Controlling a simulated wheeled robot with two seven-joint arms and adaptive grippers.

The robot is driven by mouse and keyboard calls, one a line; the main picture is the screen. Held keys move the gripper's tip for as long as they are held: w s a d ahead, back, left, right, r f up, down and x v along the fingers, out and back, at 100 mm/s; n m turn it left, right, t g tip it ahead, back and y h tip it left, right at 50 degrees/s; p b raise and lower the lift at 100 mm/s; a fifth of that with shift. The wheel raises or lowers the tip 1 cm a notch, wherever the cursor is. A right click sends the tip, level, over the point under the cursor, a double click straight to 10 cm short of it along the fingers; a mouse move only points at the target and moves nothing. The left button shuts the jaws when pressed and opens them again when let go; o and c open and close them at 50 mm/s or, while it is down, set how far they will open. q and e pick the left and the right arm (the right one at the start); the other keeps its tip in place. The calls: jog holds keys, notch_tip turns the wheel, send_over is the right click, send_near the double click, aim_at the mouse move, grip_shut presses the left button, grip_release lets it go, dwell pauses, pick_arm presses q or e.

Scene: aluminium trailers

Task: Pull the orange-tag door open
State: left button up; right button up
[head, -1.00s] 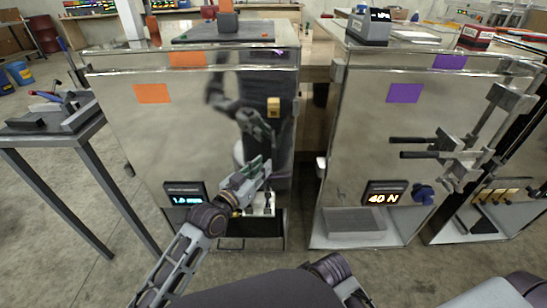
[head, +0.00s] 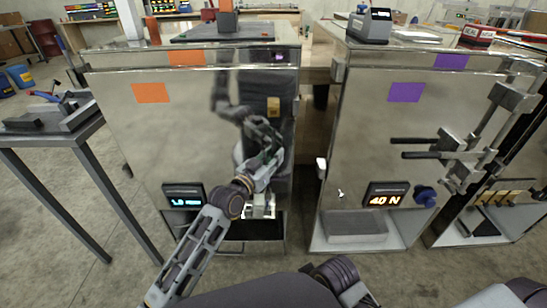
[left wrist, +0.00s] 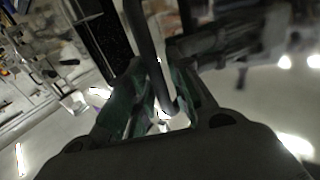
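The orange-tag door (head: 130,140) is a shiny metal panel on the left cabinet, with an orange tag (head: 151,93) at upper left. It looks shut and reflects my arm. My left gripper (head: 270,158) is at the door's right side, around mid-height. In the left wrist view, a dark curved handle bar (left wrist: 146,45) runs down between the green fingers of the left gripper (left wrist: 160,105). The fingers look apart, with the bar near the right one; firm contact cannot be made out. In the head view the handle is mostly hidden by the gripper. My right gripper is out of view.
A second metal cabinet with a purple tag (head: 405,92) stands to the right across a narrow gap, with dark protruding handles (head: 428,148). A dark side table (head: 50,133) stands at left. Lit displays sit low on both doors. The floor at lower left is clear.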

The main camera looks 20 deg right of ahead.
pick_arm(q)
grip_shut()
jog(key=shift+s, duration=0.1)
dwell(0.3)
